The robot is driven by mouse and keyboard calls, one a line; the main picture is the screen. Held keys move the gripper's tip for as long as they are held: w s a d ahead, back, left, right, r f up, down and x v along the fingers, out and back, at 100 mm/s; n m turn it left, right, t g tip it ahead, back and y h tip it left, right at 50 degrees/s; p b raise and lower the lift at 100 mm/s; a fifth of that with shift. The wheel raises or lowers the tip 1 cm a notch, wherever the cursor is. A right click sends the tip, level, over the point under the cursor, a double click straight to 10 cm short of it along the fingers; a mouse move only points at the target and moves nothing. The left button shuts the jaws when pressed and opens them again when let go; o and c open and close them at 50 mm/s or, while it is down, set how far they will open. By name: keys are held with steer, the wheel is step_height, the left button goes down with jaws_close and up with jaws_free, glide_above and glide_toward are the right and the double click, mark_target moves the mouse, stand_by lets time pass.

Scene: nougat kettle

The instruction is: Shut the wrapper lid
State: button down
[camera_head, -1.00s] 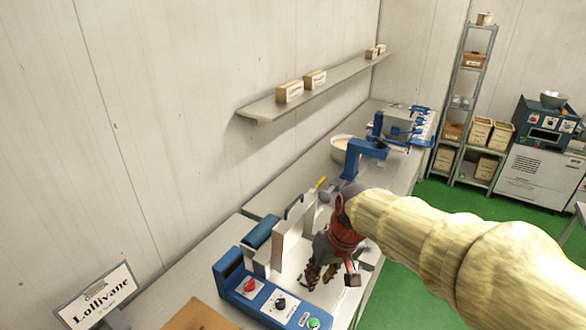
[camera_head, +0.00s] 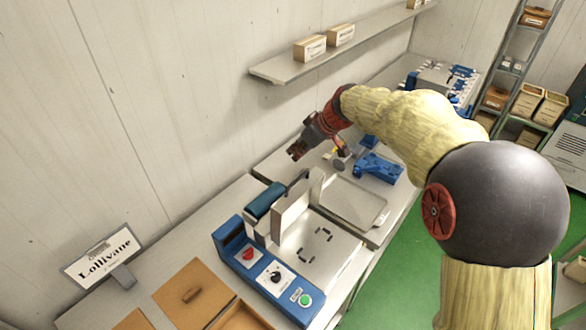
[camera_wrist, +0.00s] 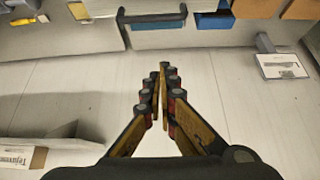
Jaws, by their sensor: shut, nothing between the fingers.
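The wrapper (camera_head: 268,262) is a blue machine with knobs and a green button, standing on the counter in the head view. A pale upright panel (camera_head: 291,212), which looks like its lid, stands raised behind the flat metal plate (camera_head: 318,240). A dark bar handle shows in the wrist view (camera_wrist: 152,20). A teal roll (camera_head: 264,200) lies beside the panel. My gripper (camera_head: 296,152) is shut and empty, raised near the wall behind the wrapper and apart from it. In the wrist view its fingertips (camera_wrist: 160,75) meet in front of the wall.
A wall shelf (camera_head: 340,45) with small boxes runs above the counter, close to my arm. A metal tray (camera_head: 352,202) and blue equipment (camera_head: 378,168) stand to the right.

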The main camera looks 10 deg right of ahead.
steer(key=f+p, duration=0.1)
steer(key=f, duration=0.2)
steer(key=w+f+p, duration=0.1)
steer(key=f, duration=0.2)
steer(key=a+f+p, duration=0.1)
steer(key=f, duration=0.2)
steer(key=shift+w+a, duration=0.1)
steer(key=shift+w, duration=0.05)
steer(key=shift+f, duration=0.2)
steer(key=shift+f+b, duration=0.15)
steer(key=shift+b, duration=0.25)
